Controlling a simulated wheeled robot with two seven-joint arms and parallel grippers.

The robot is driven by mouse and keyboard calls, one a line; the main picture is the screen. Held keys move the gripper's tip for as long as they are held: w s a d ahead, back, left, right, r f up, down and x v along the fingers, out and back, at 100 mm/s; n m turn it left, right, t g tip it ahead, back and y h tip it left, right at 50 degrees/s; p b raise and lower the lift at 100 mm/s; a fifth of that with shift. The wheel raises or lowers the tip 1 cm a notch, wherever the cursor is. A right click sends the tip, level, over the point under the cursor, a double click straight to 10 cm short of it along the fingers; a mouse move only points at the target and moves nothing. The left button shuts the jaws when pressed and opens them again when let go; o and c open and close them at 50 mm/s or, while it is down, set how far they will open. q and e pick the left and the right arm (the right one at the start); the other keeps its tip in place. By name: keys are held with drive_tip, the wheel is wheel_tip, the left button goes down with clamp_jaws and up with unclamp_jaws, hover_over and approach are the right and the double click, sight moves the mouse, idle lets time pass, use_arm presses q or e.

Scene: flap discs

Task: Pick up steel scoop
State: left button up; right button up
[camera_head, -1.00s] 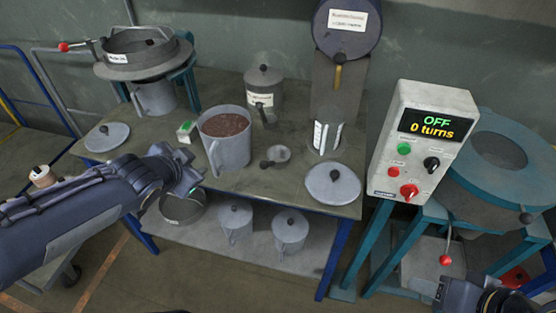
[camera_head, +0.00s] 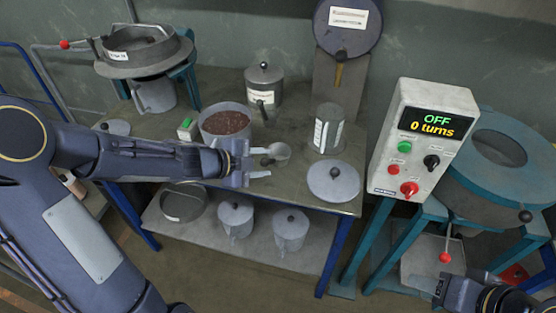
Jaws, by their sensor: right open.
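The steel scoop (camera_head: 280,151) lies on the table, with its round grey bowl to the right and its dark handle end to the left. My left gripper (camera_head: 261,163) reaches in from the left, right at the scoop's handle. Its two fingers are apart, one above and one below the handle end in the picture. Contact with the handle cannot be told. My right gripper (camera_head: 442,290) is at the bottom right, far from the scoop, open and only partly visible.
A pot of brown granules (camera_head: 226,123) stands behind my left gripper. A lidded canister (camera_head: 264,88), a grey labelled can (camera_head: 328,128) and a flat lid (camera_head: 333,181) surround the scoop. A control box (camera_head: 422,140) reading OFF stands right. Pots sit on the lower shelf (camera_head: 262,245).

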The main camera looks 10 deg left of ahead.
use_arm(q)
drive_tip(key=shift+x, duration=1.2)
clamp_jaws()
